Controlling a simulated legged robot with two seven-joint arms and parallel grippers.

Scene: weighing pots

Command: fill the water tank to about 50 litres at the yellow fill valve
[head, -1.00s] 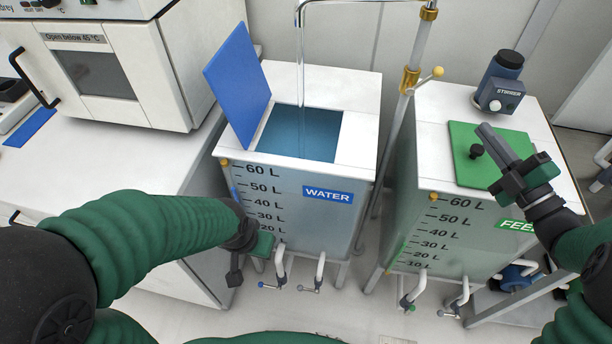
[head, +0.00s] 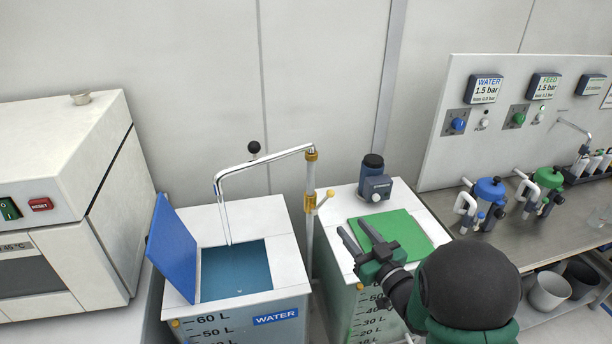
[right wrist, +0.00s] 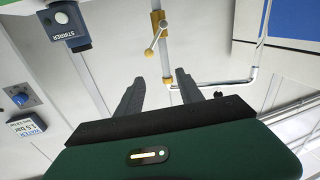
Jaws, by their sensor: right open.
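The yellow fill valve (head: 310,201) is on the upright pipe between the two tanks, with its yellow-knobbed lever angled to the right. It also shows in the right wrist view (right wrist: 157,22). The spout (head: 262,158) bends over the water tank (head: 283,302), and a thin clear stream falls into its open top. The blue lid (head: 172,246) stands up. The 60 L and 50 L marks show; lower marks are cut off, and I cannot read the level. My right gripper (head: 354,236) is open and empty, right of and below the valve; its fingers point toward the pipe in the wrist view (right wrist: 158,80).
The feed tank (head: 344,305) with a green lid (head: 393,235) and a stirrer (head: 375,180) stands under my right arm. A white oven-like cabinet (head: 60,220) is at the left. A bench with pumps (head: 489,191) and a gauge panel (head: 545,105) is at the right.

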